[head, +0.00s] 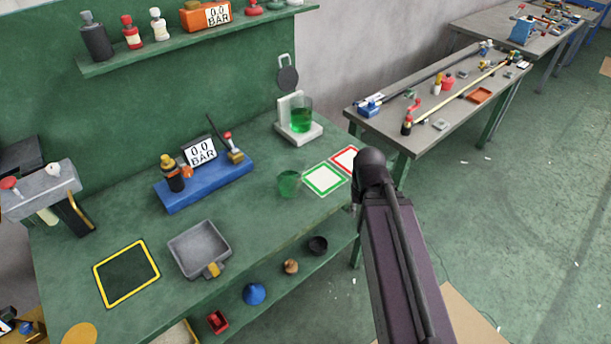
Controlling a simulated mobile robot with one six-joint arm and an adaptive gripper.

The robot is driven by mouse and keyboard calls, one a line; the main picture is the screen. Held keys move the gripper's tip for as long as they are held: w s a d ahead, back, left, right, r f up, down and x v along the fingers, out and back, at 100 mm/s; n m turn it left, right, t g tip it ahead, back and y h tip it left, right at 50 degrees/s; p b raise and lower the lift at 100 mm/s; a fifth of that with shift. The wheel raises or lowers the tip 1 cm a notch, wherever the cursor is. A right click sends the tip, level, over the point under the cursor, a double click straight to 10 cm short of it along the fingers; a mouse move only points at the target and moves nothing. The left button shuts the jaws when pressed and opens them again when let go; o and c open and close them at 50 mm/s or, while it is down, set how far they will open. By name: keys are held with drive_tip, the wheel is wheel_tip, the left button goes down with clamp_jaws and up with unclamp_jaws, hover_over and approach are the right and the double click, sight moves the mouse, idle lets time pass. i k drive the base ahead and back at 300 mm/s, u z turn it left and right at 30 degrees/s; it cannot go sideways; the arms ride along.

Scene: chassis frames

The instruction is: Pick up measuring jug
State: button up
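A clear vessel (301,118) with green liquid stands upright on a white stand (303,134) at the back right of the green bench. A smaller see-through green cup (289,184) stands on the bench in front of it, left of the green-framed square. Either could be the measuring jug; I cannot tell which from markings, as none are readable. No handle shows clearly on either. My arm rises at the lower right, beyond the bench's right edge, apart from both vessels. My gripper does not show, so its opening and any hold are hidden.
Green-framed (325,179) and red-framed (346,159) squares lie right of the cup. A blue block with a gauge (204,184), a grey tray (200,250) and a yellow-framed square (127,273) occupy the left. A shelf (190,42) overhangs the back.

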sight(288, 186)
drive_tip(key=z, duration=0.55)
drive_tip(key=k, duration=1.2)
drive_tip(key=u, duration=0.55)
drive_tip(key=i, duration=1)
drive_tip(key=u, duration=0.05)
